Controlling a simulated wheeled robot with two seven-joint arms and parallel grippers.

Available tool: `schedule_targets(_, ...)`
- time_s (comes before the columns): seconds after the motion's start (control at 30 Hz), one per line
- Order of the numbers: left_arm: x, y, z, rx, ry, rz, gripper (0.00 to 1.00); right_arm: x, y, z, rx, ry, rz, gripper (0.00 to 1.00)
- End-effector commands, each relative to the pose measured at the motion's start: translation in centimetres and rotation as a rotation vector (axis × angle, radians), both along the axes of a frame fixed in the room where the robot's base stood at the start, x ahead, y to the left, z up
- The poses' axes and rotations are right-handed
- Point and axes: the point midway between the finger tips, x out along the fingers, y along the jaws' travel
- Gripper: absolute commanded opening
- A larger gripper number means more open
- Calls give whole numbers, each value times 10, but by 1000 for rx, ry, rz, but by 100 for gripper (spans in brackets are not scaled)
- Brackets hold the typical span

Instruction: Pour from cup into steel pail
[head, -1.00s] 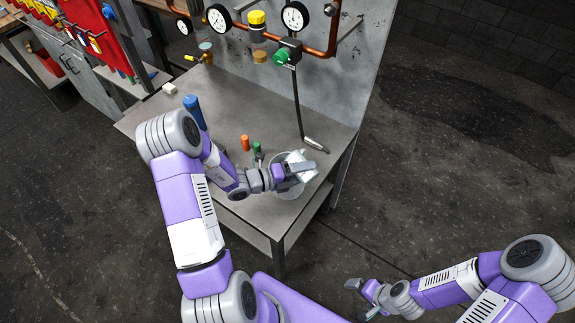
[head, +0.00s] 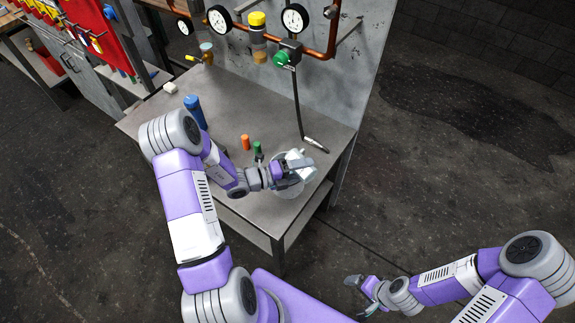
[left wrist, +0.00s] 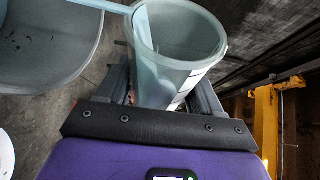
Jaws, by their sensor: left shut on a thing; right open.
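My left gripper (head: 288,172) is shut on a pale, translucent cup (left wrist: 190,45). In the left wrist view the cup's open mouth faces the camera, between the fingers. In the head view the cup (head: 295,157) is partly hidden by the gripper, above the steel pail (head: 289,191). The grey pail also shows in the left wrist view (left wrist: 45,70), beside the cup. A pale blue strip runs from over the pail to the cup's rim; I cannot tell what it is. The cup's contents are unclear. My right gripper (head: 362,286) is open and empty, off the bench.
The pail stands near the front right corner of the steel bench (head: 245,98). A blue bottle (head: 194,112), orange cylinder (head: 245,142), green-topped item (head: 257,148) and marker (head: 315,145) are on the bench. Copper pipes with gauges (head: 295,18) run behind.

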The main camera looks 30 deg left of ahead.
Motion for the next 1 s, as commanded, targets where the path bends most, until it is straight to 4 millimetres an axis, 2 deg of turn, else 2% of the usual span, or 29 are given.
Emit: schedule_targets(1.0,1,2,2,-106,39,-3,31,0,0,10,0,0,0,92)
